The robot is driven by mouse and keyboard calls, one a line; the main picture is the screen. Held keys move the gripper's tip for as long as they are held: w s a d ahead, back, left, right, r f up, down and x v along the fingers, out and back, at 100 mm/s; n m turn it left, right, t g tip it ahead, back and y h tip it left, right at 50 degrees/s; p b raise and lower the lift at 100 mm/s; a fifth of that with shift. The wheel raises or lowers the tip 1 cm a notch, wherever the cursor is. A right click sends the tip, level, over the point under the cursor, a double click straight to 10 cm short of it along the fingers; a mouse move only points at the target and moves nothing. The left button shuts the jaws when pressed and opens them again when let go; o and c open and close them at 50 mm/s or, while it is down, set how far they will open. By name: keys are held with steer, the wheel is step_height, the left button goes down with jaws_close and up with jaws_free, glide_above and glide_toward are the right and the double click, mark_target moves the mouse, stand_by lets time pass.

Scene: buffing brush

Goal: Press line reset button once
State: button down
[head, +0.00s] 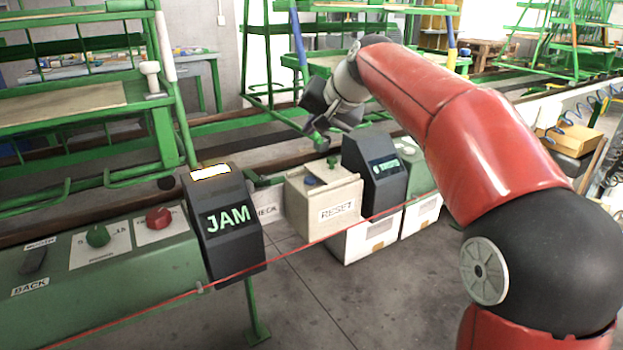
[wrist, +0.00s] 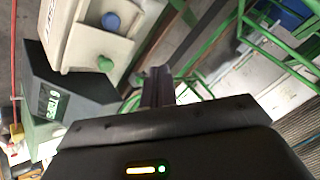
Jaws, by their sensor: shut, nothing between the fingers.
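A beige box labelled RESET (head: 337,211) stands right of centre in the head view. Its top carries a blue round button (head: 312,181) and a green knob (head: 332,161). In the wrist view the box is at the upper left, with the blue button (wrist: 110,21) and the green knob (wrist: 105,64) in sight. My gripper (head: 319,143) is shut and empty, above and behind the box in the head view. In the wrist view its fingers (wrist: 158,84) are together, to the right of and apart from the box.
A dark display reading JAM (head: 228,218) stands left of the box. A second dark display (head: 376,172) stands close on its right. A green panel (head: 115,262) with a red knob (head: 159,218) lies farther left. A red cord (head: 290,252) runs along the front.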

steer(key=b, duration=0.3)
glide_above(313, 181)
step_height(313, 181, down, 7)
steer(key=shift+r, duration=0.1)
steer(key=shift+f+b, duration=0.55)
steer(key=shift+f, duration=0.45)
steer(key=shift+f, duration=0.1)
stand_by(1.0)
steer(key=shift+f+b, duration=0.3)
steer(key=shift+f+b, duration=0.4)
steer(key=shift+f, duration=0.05)
stand_by(0.6)
steer(key=shift+r, duration=0.15)
steer(key=shift+r+p, duration=0.75)
steer(key=shift+p, duration=0.05)
